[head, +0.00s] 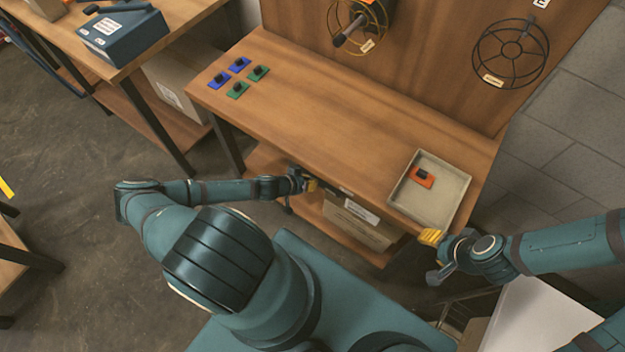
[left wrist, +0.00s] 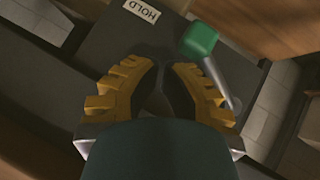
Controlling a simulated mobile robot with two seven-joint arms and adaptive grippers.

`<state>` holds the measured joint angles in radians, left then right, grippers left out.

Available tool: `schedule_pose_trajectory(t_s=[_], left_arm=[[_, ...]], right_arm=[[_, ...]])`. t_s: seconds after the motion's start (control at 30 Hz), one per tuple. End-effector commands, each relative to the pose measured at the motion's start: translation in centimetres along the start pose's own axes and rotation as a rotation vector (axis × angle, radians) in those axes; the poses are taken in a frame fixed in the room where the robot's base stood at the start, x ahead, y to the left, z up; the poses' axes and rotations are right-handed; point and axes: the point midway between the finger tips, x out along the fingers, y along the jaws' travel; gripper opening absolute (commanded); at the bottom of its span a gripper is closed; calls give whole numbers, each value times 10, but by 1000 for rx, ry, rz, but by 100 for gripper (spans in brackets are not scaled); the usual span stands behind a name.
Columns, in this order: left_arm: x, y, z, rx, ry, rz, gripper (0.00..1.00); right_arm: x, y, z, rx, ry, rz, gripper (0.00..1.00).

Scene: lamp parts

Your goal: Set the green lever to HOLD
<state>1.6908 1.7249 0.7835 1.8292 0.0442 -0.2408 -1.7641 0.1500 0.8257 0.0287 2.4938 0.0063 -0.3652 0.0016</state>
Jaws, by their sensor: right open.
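The green lever's knob (left wrist: 200,40) shows in the left wrist view, with a grey stem (left wrist: 222,82) running down to the right. A white HOLD label (left wrist: 142,11) lies on the dark panel (left wrist: 100,48), up and left of the knob. My left gripper (left wrist: 164,66) has yellow fingers just below and left of the knob, apart from it in the picture. Nothing shows between its fingers, but their opening is unclear. In the head view, my left gripper (head: 313,185) is at the workbench's front edge; I cannot make out the lever there. My right gripper (head: 432,238) is open near the tray.
The workbench (head: 330,125) has a clear middle. Blue and green plates with black knobs (head: 240,64) lie at its left. A tray (head: 448,198) at the right holds an orange piece (head: 422,177). A cardboard box (head: 360,222) stands below the front edge.

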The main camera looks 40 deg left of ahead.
Motion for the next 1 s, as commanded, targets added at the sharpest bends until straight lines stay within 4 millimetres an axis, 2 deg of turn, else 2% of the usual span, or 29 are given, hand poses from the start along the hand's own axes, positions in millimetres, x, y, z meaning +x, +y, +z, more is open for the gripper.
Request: schedule_pose_trajectory(t_s=[0.43, 1.0], left_arm=[[8, -8, 9, 132, -1, -131, 0], [9, -10, 11, 143, -4, -147, 0]], right_arm=[[-3, -1, 0, 0, 0, -1, 47], [-2, -1, 0, 0, 0, -1, 47]])
